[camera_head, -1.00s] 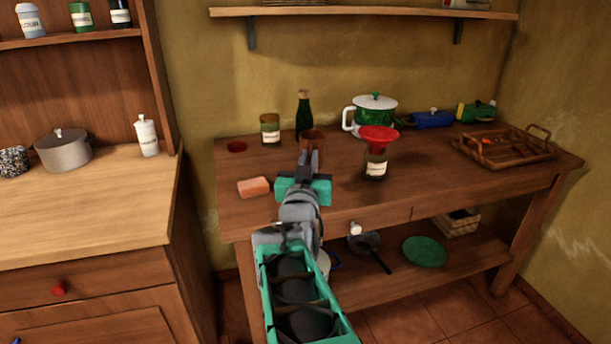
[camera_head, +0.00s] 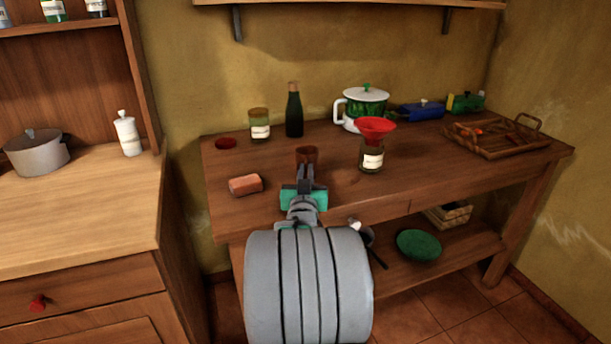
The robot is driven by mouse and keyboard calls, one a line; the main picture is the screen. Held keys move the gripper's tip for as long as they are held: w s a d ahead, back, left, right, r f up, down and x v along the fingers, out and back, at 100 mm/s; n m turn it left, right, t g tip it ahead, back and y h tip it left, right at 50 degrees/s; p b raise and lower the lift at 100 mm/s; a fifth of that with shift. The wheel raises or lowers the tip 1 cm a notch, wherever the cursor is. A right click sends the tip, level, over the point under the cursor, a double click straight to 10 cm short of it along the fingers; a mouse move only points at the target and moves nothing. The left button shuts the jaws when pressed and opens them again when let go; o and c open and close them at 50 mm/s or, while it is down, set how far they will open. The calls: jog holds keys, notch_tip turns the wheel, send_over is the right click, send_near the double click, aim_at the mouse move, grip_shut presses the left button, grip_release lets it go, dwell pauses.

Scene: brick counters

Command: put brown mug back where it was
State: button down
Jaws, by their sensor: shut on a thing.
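The brown mug (camera_head: 306,154) is at the tips of my gripper (camera_head: 305,170), over the front middle of the dark wooden table. My gripper is shut on the mug. The fingers and wrist hide the mug's lower part, so I cannot tell whether it touches the tabletop.
On the table (camera_head: 230,209) stand a pink brick (camera_head: 245,185), a labelled jar (camera_head: 259,125), a dark bottle (camera_head: 294,112), a red funnel (camera_head: 376,128) on a jar (camera_head: 371,160), a green-white pot (camera_head: 364,108) and a wooden tray (camera_head: 505,149). A red round thing (camera_head: 225,143) lies back left.

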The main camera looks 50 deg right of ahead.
jog(key=shift+f+b, duration=0.2)
jog(key=shift+b, duration=0.1)
jog(key=c, duration=1.5)
grip_release()
jog(key=shift+r, duration=0.1)
jog(key=shift+r+p, duration=0.3)
jog(key=shift+p, duration=0.2)
jog(key=v, duration=1.2)
jog(key=shift+f+b, duration=0.2)
jog(key=shift+b, duration=0.15)
